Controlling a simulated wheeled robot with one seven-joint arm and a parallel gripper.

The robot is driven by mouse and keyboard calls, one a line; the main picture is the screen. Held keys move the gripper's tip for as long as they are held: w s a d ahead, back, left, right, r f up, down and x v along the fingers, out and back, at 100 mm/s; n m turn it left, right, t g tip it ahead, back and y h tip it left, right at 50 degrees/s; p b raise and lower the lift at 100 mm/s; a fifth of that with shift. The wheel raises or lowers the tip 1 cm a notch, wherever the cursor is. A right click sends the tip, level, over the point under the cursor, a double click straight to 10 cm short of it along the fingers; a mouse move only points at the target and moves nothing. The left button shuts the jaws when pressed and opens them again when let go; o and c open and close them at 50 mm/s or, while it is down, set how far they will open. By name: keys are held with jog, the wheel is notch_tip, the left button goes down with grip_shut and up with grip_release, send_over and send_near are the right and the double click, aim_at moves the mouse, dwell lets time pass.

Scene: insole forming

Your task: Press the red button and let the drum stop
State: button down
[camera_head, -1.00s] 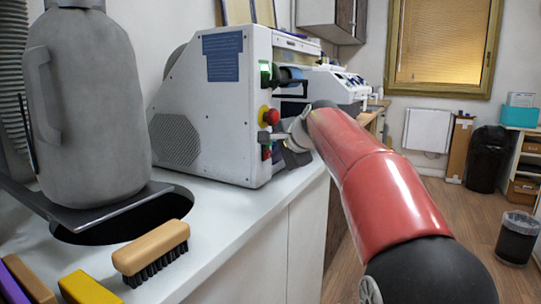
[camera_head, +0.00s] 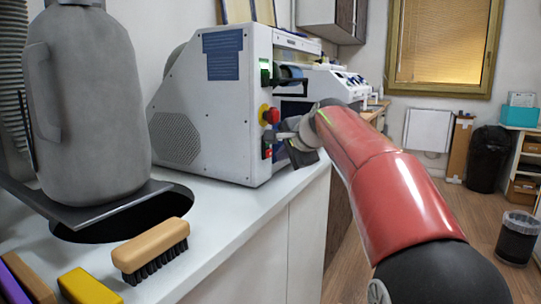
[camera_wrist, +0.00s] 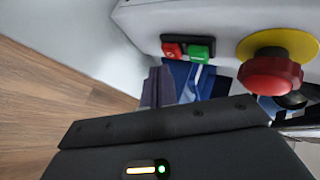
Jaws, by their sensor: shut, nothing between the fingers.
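The white machine (camera_head: 225,115) stands on the counter. Its side panel carries a round red button (camera_head: 271,116) on a yellow base, which shows large at the right of the wrist view (camera_wrist: 270,75). Below it are a small rectangular red button (camera_wrist: 173,49) and a green button (camera_wrist: 200,52). My gripper (camera_head: 272,136) is shut and empty, just below the round red button in the head view. I cannot tell whether its tip touches the panel. A dark roller (camera_head: 290,73) shows above the buttons; I cannot tell whether it turns.
A brush (camera_head: 150,250), a yellow block (camera_head: 88,287) and a large grey jug-like vessel (camera_head: 85,100) stand on the left of the white counter (camera_head: 245,235). Open wooden floor (camera_head: 450,215) lies at the right, with a bin (camera_head: 516,237) and a black bag (camera_head: 487,160).

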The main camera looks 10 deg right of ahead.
jog(key=s+d, duration=0.1)
jog(key=d, duration=0.1)
jog(key=s+d+b, duration=0.1)
jog(key=s+d, duration=0.1)
dwell(0.4)
dwell(0.4)
jog(key=s+f+n+g+h, duration=0.2)
jog(key=s+f+n, duration=0.4)
jog(key=s+f, duration=0.7)
jog(key=s+a+f+n+g+h, duration=0.1)
jog(key=s+f+n, duration=0.5)
jog(key=s+f, duration=0.7)
jog(key=s+g+h, duration=0.1)
jog(key=s+g, duration=0.1)
jog(key=s, duration=0.8)
jog(key=shift+n, duration=0.3)
dwell(2.4)
